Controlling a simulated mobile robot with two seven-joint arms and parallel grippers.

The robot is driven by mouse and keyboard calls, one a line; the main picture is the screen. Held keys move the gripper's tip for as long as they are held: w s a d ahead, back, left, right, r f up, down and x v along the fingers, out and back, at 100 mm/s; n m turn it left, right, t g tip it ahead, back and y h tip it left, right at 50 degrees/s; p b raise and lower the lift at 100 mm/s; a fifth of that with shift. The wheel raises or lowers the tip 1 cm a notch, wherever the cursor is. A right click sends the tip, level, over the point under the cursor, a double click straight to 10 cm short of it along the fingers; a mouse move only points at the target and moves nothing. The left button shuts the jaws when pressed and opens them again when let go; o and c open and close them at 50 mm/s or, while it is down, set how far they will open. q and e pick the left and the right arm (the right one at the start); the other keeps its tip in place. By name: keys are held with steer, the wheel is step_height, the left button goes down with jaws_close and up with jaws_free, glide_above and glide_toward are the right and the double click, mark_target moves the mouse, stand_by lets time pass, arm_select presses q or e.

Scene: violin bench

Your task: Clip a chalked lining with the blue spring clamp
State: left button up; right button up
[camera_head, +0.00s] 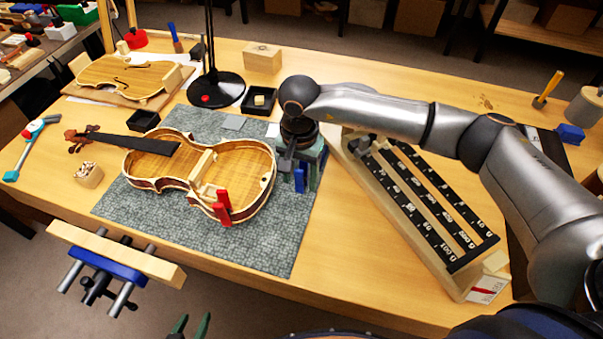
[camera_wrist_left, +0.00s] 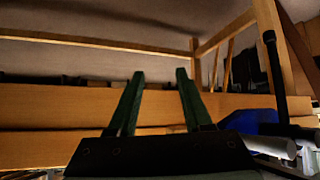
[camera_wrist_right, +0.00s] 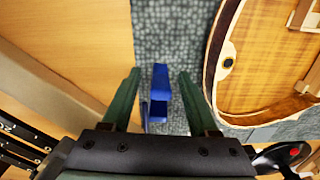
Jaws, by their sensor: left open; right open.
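The blue spring clamp (camera_head: 299,181) stands on the grey mat at the right of the violin body. My right gripper (camera_head: 302,172) is over it, pointing down. In the right wrist view the clamp (camera_wrist_right: 160,90) lies between the two open green fingers (camera_wrist_right: 160,76), with gaps on both sides. The open violin body (camera_head: 190,187) lies on the mat, its pale lining (camera_head: 268,178) along the rim. A red clamp (camera_head: 222,202) sits on the near rim. Chalk marks are too small to tell. My left gripper (camera_head: 190,326) is open and empty below the bench's front edge.
A long wooden rack with black numbered strips (camera_head: 420,205) stands right of the mat. A black lamp base (camera_head: 216,88) and small black tray (camera_head: 260,100) are behind. A vise (camera_head: 110,262) juts from the front edge. The mat's front right (camera_head: 270,245) is clear.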

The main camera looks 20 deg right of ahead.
steer(key=shift+f, duration=0.15)
jaws_close()
stand_by(0.4)
